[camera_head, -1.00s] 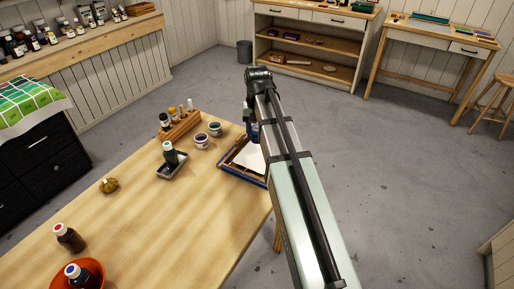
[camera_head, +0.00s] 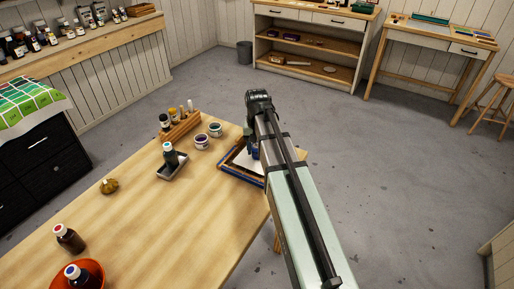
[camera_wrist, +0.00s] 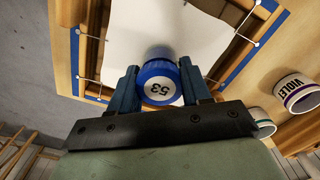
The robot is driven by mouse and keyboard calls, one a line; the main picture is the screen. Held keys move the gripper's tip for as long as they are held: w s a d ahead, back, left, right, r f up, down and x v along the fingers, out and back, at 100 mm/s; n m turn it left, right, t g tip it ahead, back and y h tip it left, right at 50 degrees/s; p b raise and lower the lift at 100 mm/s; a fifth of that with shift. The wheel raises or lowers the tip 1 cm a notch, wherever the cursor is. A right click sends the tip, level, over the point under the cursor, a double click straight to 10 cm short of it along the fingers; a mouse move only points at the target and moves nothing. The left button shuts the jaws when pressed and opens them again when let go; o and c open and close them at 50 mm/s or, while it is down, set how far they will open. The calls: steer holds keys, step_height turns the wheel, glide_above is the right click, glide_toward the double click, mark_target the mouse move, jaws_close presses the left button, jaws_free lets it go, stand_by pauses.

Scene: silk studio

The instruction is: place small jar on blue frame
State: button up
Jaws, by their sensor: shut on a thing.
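The small jar (camera_wrist: 160,84) has a blue lid marked 53. My gripper (camera_wrist: 160,88) is shut on it, with a finger on each side, in the wrist view. The blue frame (camera_head: 229,173) lies at the table's far right corner, with white cloth (camera_wrist: 167,25) stretched inside it by pins. The jar is over the white cloth near one side of the frame; I cannot tell whether it touches. In the head view my arm covers part of the frame, and the jar is mostly hidden behind my gripper (camera_head: 251,148).
Two small open pots, one purple-banded (camera_head: 201,142) and one green-banded (camera_head: 215,129), stand left of the frame. A wooden rack of bottles (camera_head: 180,128) and a tray with a bottle (camera_head: 172,167) are further left. The table's middle (camera_head: 150,220) is clear.

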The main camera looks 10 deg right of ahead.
mark_target(257, 145)
steer(key=shift+f, duration=0.1)
steer(key=o, duration=1.1)
step_height(257, 145, up, 12)
steer(key=shift+r, duration=0.15)
